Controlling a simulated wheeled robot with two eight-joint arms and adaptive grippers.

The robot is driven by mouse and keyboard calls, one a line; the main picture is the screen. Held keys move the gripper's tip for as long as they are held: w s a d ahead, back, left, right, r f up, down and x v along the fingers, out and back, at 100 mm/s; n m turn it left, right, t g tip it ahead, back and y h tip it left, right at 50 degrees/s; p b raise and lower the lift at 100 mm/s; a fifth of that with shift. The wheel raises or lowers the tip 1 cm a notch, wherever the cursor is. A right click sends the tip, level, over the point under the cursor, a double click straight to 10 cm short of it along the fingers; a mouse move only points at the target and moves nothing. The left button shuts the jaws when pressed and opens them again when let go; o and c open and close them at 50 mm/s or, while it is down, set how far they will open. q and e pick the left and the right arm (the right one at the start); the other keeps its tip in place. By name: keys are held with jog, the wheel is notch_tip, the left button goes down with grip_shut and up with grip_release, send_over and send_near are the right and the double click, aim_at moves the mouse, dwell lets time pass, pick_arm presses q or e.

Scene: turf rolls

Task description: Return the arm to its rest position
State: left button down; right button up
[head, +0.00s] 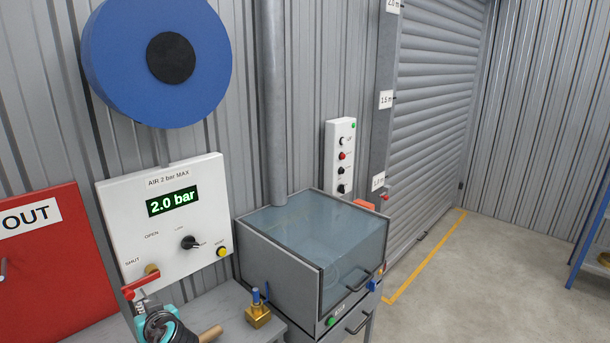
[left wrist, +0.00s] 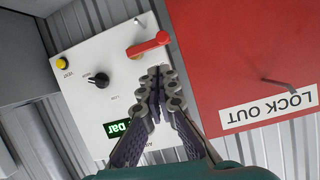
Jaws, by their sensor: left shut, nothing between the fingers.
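My left gripper (head: 141,307) shows at the bottom left of the head view, in front of the lower edge of the white air panel (head: 122,220). In the left wrist view my left gripper (left wrist: 159,84) has its fingers together with nothing between them. The fingertips are just by the red lever (left wrist: 148,44) on the panel; I cannot tell whether they touch it. In the head view the red lever (head: 142,281) sits just above the gripper, near the SHUT label. The panel display reads 2.0 bar. My right gripper is in neither view.
A red lock-out board (head: 60,265) is left of the panel. A brass fitting with a blue top (head: 258,314) stands on the grey bench. Right of it is a clear-lidded cabinet (head: 310,240). A blue hose reel (head: 115,65) hangs above. Floor at right is clear.

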pick_arm(q)
jog(key=s+d+f+m+g+h+b, duration=0.1)
jog(key=s+d+f+m+h, duration=0.3)
jog(key=s+d, duration=0.5)
jog(key=s+d+f+m+g+h+b, duration=0.1)
jog(key=s+d+f+m+h, duration=0.3)
jog(key=s+d, duration=0.5)
jog(key=d+f+h+b, duration=0.1)
jog(key=d+f+h, duration=0.1)
jog(key=d, duration=0.4)
jog(key=shift+s+d+f+b, duration=0.2)
jog(key=shift+f+b, duration=0.2)
jog(key=shift+f, duration=0.45)
